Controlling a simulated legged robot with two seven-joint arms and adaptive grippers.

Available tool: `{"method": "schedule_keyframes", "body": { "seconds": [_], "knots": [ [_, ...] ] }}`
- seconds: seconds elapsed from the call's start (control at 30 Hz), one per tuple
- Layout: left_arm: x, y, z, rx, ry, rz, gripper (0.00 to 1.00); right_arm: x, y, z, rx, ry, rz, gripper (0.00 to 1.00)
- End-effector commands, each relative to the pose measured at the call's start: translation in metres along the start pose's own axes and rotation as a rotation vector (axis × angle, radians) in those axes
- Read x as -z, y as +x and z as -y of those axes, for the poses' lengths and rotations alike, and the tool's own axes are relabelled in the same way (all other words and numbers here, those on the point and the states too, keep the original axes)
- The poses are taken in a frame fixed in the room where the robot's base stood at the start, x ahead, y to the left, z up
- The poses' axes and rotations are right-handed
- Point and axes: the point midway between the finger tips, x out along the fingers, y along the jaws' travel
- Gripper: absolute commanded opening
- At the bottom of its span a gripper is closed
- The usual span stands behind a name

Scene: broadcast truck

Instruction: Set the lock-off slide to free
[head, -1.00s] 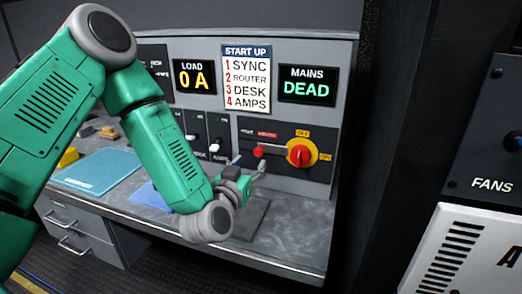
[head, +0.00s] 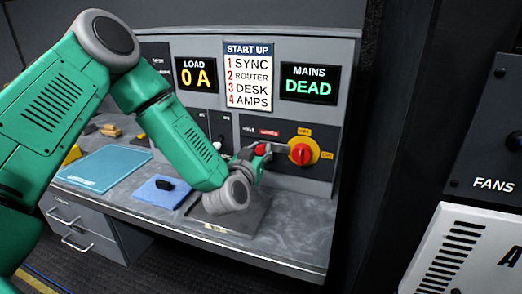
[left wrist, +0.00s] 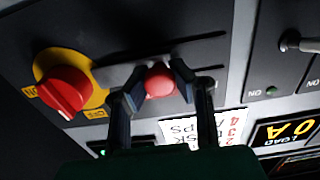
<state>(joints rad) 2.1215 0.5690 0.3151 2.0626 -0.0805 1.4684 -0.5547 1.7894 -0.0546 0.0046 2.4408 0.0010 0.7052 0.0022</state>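The lock-off slide is a red knob (head: 262,149) on the dark panel, left of the red rotary switch (head: 303,154) on its yellow plate. In the left wrist view the knob (left wrist: 159,81) sits at the end of its slot away from the rotary switch (left wrist: 62,91). My left gripper (head: 258,154) is at the knob. In the left wrist view the fingertips (left wrist: 158,76) are on either side of the knob, close against it. The small labels above the slide are too small to read surely. My right gripper is not in view.
The MAINS display (head: 309,84) reads DEAD and the LOAD display (head: 196,76) reads 0 A. A START UP list (head: 248,77) hangs between them. A blue cloth with a dark object (head: 158,190) and a teal mat (head: 103,168) lie on the grey desk.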

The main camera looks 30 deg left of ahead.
Motion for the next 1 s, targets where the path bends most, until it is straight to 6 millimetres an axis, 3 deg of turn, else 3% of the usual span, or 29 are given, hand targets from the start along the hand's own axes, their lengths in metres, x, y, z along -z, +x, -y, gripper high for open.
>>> {"method": "schedule_keyframes", "body": {
  "seconds": [0.13,0.4,0.73,0.77,0.8,1.0],
  "knots": [
    [0.0,0.0,0.004,-0.001,0.0,-0.001,0.0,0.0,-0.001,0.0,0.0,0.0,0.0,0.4],
    [0.001,0.001,0.046,0.001,0.0,0.0,0.0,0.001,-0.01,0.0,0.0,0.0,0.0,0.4],
    [0.0,0.0,0.052,0.004,0.0,-0.001,0.0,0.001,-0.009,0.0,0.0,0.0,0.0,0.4],
    [0.0,0.0,0.052,0.004,0.0,-0.001,0.29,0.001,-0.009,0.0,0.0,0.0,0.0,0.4],
    [0.0,0.0,0.051,0.004,0.0,-0.001,0.43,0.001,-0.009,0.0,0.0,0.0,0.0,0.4],
    [0.0,0.0,0.05,0.001,0.0,-0.001,0.44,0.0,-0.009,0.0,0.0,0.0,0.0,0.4]
  ]
}}
